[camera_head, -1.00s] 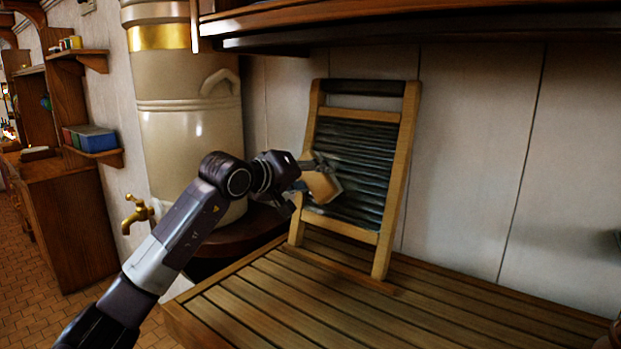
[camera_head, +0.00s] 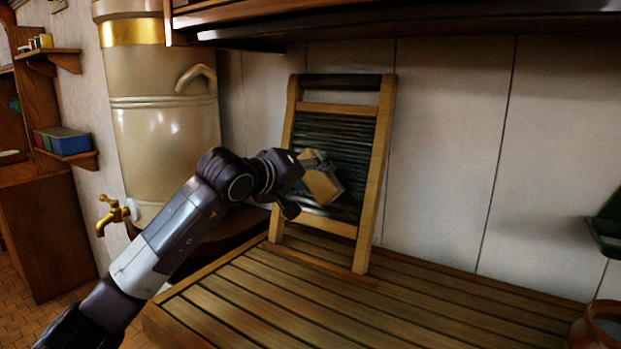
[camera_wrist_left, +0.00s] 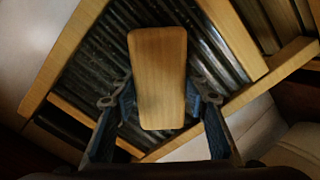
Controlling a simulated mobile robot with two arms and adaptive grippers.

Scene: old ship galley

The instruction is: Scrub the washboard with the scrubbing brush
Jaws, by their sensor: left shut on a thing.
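The washboard (camera_head: 377,170) has a wooden frame and a dark ribbed panel. It leans upright against the wall on the slatted counter; its ribs (camera_wrist_left: 98,55) also show in the left wrist view. My left gripper (camera_head: 312,179) is shut on the scrubbing brush (camera_head: 322,187), a light wooden block, in front of the lower part of the ribbed panel. In the left wrist view the brush (camera_wrist_left: 158,78) sits between the two fingers, its wooden back toward the camera. Its bristle side is hidden, so I cannot tell if it touches the ribs. My right gripper is not in view.
The slatted wooden counter (camera_head: 330,310) is clear in front of the washboard. A cream water urn (camera_head: 165,120) with a brass tap (camera_head: 113,214) stands to the left. A shelf (camera_head: 350,22) hangs overhead. A reddish-brown pot (camera_head: 597,330) stands at the right front corner.

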